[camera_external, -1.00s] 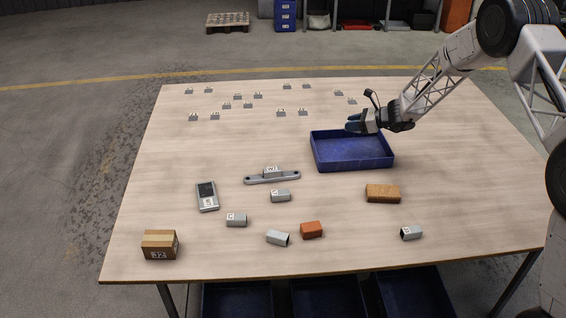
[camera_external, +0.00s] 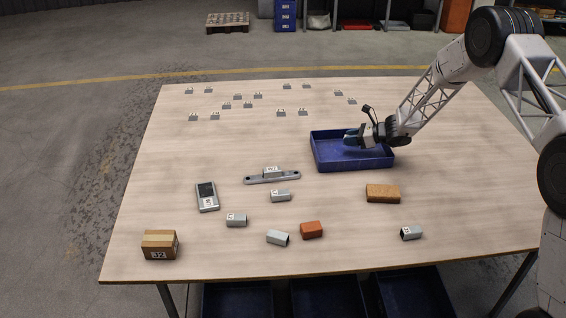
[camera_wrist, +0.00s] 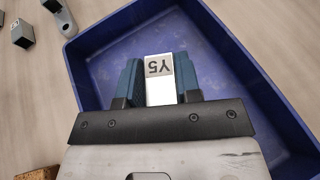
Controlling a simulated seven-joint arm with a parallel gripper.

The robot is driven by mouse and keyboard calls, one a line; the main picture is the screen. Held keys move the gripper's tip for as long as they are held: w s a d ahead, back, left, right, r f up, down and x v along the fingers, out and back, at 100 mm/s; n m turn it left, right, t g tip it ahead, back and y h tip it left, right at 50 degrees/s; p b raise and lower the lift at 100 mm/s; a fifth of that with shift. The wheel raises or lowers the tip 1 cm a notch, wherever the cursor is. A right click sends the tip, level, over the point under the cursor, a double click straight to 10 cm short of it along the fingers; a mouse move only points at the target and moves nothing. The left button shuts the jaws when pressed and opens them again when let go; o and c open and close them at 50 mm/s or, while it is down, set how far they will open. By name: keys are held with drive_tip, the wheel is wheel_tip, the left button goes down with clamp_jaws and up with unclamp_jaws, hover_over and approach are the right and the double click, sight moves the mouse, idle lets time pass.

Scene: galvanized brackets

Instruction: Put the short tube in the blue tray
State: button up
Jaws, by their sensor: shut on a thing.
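My gripper (camera_external: 352,138) is over the blue tray (camera_external: 352,164), at the tray's inner space in the outside view. In the wrist view my gripper (camera_wrist: 159,78) is shut on a short light-grey piece labelled Y5 (camera_wrist: 158,68), held between the two blue fingers. The blue tray (camera_wrist: 215,30) lies below it and its visible floor looks empty. I cannot tell whether the piece touches the tray floor. Several similar short grey tubes lie on the table: one left of centre (camera_external: 236,220), one in the middle (camera_external: 280,196), one at the front (camera_external: 277,238) and one at right (camera_external: 411,232).
Several small brackets (camera_external: 248,104) stand at the back. The table right of the tray is clear.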

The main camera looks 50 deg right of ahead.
sight(349, 153)
drive_tip(key=shift+f, duration=1.85)
drive_tip(key=shift+f, duration=0.15)
drive_tip(key=o, duration=1)
drive_tip(key=v, duration=0.5)
drive_tip(key=shift+d+r, duration=0.1)
drive_tip(key=shift+r, duration=3.55)
